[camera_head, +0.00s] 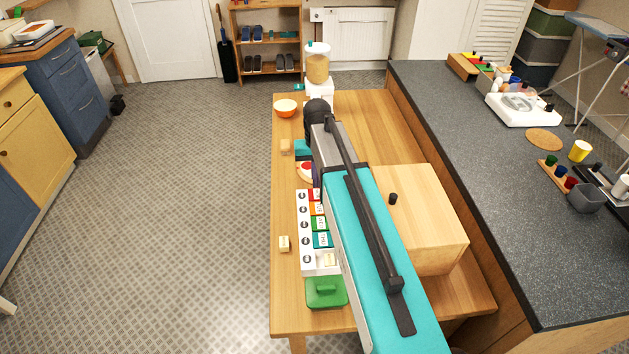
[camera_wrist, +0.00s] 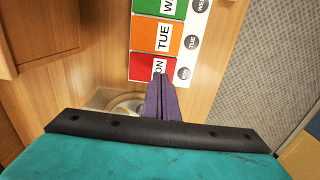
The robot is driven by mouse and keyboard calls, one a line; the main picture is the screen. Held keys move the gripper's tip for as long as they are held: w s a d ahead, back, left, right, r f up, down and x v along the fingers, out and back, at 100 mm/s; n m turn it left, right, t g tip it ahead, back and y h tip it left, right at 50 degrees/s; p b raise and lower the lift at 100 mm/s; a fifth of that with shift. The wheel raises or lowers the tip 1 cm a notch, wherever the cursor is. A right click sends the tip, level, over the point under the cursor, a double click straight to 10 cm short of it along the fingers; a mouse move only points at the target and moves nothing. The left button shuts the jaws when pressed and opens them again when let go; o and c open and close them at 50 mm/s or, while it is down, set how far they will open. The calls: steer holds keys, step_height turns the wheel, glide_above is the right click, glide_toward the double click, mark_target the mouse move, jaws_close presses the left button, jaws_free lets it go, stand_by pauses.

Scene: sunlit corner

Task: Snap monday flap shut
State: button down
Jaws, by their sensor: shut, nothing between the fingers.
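The pill organizer, a white strip with coloured day flaps, lies on the wooden table; it shows in the head view (camera_head: 305,231) and the wrist view (camera_wrist: 193,43). The red Monday flap (camera_wrist: 143,66) is at its near end in the wrist view and looks flat, level with the orange Tuesday flap (camera_wrist: 163,36). My gripper (camera_wrist: 158,80) is shut and empty, its dark purple fingers overlapping the Monday flap's label and near edge. Whether they touch it I cannot tell. In the head view my arm hides the fingertips and part of the organizer.
A dish (camera_head: 304,171) sits just past the Monday end. A wooden box (camera_head: 430,215) stands to the right and a green lidded container (camera_head: 326,292) at the near end. Small wooden blocks (camera_head: 284,243) lie left. An orange bowl (camera_head: 285,108) and a dispenser (camera_head: 317,68) stand farther back.

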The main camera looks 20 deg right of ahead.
mark_target(317, 194)
steer(key=shift+r+p, duration=1.7)
steer(key=shift+r, duration=1.2)
steer(key=shift+s, duration=0.1)
